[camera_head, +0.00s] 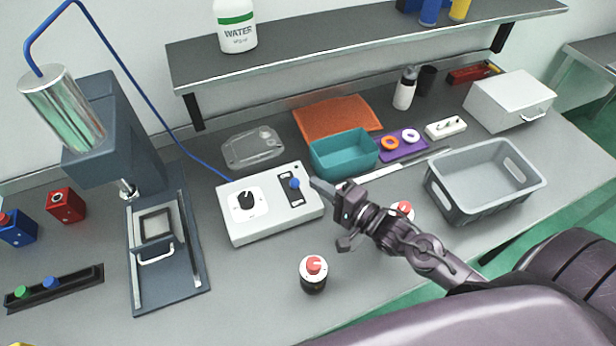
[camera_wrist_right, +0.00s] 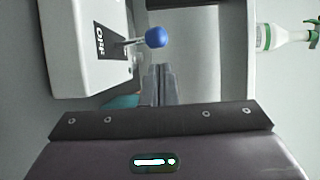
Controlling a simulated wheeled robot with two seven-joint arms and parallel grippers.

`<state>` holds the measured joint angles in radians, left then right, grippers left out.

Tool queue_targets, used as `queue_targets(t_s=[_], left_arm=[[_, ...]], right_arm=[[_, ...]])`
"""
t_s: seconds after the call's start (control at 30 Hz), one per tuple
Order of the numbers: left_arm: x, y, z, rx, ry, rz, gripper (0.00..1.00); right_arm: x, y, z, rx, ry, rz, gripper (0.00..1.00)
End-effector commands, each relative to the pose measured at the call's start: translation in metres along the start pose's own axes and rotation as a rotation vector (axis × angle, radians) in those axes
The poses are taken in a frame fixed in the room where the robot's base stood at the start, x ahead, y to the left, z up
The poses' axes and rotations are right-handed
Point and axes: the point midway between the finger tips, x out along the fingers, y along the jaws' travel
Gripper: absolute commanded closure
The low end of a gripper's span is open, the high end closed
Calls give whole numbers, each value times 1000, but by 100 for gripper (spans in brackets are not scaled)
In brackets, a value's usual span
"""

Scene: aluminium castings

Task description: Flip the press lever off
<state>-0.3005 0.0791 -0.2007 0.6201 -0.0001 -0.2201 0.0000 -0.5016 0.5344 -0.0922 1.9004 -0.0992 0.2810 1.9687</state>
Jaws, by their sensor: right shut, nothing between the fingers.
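The press lever is a short metal stick with a blue ball (camera_head: 295,184) on a dark labelled plate of the white control box (camera_head: 270,222). In the right wrist view the blue ball (camera_wrist_right: 157,37) stands out from the box face (camera_wrist_right: 72,65), beyond my fingertips. The lettering on the plate is hard to read. My right gripper (camera_head: 318,186) is shut and empty, just right of the lever; its closed fingers (camera_wrist_right: 159,75) also show in the wrist view. The ball and fingertips look close, with a gap in the wrist view. My left gripper is out of view.
A black knob (camera_head: 245,199) sits on the box, left of the lever. A press (camera_head: 108,150) stands to the left. A teal bin (camera_head: 343,155) is behind my gripper, a grey crate (camera_head: 485,185) to the right.

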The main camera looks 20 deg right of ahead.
Motion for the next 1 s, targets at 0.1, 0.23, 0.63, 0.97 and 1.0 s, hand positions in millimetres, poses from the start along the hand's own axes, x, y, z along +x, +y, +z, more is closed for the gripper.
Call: queue_targets(t_s=[0.1, 0.23, 0.63, 0.97, 1.0], left_arm=[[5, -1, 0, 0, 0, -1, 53], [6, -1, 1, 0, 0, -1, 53], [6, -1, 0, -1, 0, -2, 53], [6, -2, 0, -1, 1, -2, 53], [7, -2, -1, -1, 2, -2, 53]], right_arm=[[-17, 2, 1, 1, -1, 1, 100], [-28, 1, 1, 1, -1, 1, 100], [-32, -1, 1, 0, -2, -1, 100], [-32, -1, 1, 0, -2, -1, 100], [-32, -1, 1, 0, -2, -1, 100]])
